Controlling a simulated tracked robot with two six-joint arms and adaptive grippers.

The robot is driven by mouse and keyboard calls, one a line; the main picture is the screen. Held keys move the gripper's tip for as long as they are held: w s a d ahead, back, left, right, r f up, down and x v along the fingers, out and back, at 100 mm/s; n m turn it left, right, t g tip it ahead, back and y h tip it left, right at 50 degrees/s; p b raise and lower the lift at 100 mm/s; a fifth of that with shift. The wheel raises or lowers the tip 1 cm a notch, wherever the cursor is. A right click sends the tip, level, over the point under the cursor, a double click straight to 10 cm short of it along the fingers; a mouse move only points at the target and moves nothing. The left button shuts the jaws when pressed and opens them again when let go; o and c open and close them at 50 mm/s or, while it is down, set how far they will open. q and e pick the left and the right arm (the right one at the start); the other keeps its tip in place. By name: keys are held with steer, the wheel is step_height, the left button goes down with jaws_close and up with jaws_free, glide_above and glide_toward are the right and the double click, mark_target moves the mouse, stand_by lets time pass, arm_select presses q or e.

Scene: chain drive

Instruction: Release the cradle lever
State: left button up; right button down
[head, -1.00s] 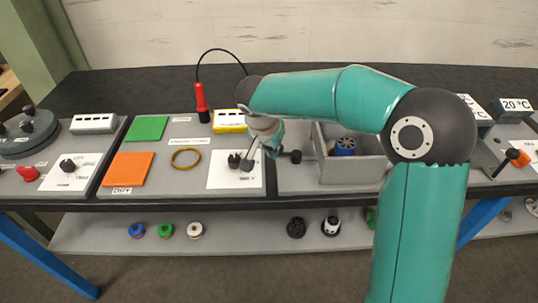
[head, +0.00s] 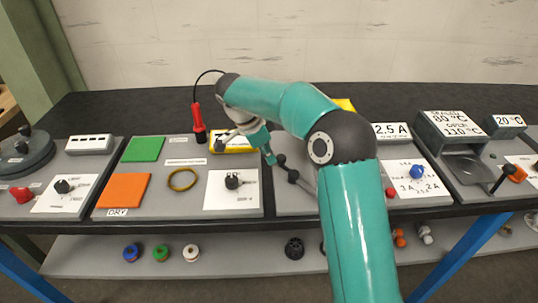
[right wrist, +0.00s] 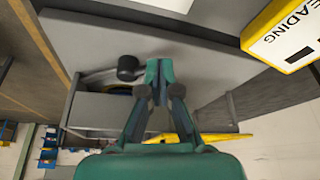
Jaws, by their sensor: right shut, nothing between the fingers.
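A short dark lever with a round black knob (head: 293,176) stands on the grey panel right of centre in the head view. In the right wrist view, the black knob (right wrist: 128,68) is on a grey bar just left of my fingertips. My right gripper (head: 270,157) is shut and empty, close beside the lever. Its closed fingers (right wrist: 160,72) point at the grey panel in the wrist view. I cannot tell whether they touch the lever. My left gripper is out of view.
My right arm hides much of the lever's panel in the head view. A grey open box (right wrist: 95,110) lies beside the knob in the wrist view. A yellow meter (head: 233,142), a red-handled tool (head: 199,128) and a black knob on a white card (head: 232,181) are left of the lever.

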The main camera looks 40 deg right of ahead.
steer(key=shift+d+m, duration=0.25)
steer(key=shift+m, duration=0.05)
stand_by(0.5)
steer(key=shift+w+a, duration=0.1)
steer(key=shift+w+a, duration=0.1)
steer(key=shift+a, duration=0.15)
steer(key=a, duration=0.1)
steer(key=w+a, duration=0.1)
steer(key=w+a+r, duration=0.1)
steer(key=shift+a, duration=0.25)
steer(key=s+p+v, duration=0.1)
steer(key=v, duration=0.7)
steer(key=shift+w+r, duration=0.35)
steer(key=shift+r, duration=0.05)
